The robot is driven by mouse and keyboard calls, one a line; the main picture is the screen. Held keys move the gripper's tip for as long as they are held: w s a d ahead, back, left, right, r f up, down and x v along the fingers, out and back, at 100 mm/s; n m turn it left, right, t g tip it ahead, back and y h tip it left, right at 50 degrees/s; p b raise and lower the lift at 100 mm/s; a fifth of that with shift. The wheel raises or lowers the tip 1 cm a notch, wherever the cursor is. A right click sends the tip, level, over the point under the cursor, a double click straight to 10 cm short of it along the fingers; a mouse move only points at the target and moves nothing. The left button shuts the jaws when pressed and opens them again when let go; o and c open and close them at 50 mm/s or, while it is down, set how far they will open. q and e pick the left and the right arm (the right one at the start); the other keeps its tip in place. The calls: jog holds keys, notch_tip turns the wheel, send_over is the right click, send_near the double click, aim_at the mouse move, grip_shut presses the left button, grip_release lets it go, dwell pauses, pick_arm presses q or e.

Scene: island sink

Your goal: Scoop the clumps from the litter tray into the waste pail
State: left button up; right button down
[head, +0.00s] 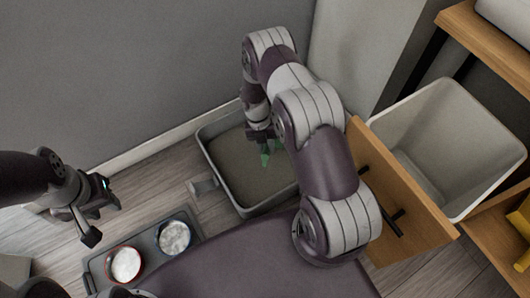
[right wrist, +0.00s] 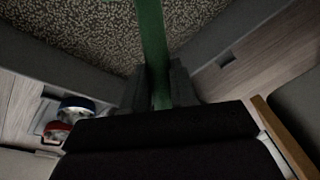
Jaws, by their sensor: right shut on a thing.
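The grey litter tray (head: 228,188) stands on the floor against the wall, filled with speckled litter (head: 240,165); litter also shows in the right wrist view (right wrist: 80,35). I cannot make out clumps. My right gripper (head: 262,138) is over the tray, shut on a green scoop (head: 265,159). Its green handle shows between the fingers in the right wrist view (right wrist: 153,45); the scoop's far end is out of that view. A white pail (head: 440,135), likely the waste pail, is at the right behind a wooden front and looks empty. My left gripper (head: 98,212) is open and empty.
A dark feeding tray (head: 150,250) holds a red-rimmed bowl (head: 125,264) and a blue-rimmed bowl (head: 174,237). The wooden front (head: 395,195) with a black handle stands between litter tray and pail. A wooden shelf (head: 485,45) is at upper right.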

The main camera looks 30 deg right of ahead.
notch_tip(320, 180, up, 15)
jog(key=p, duration=1.2)
jog(key=shift+s+a, duration=0.25)
jog(key=shift+s, duration=0.1)
jog(key=shift+p, duration=0.3)
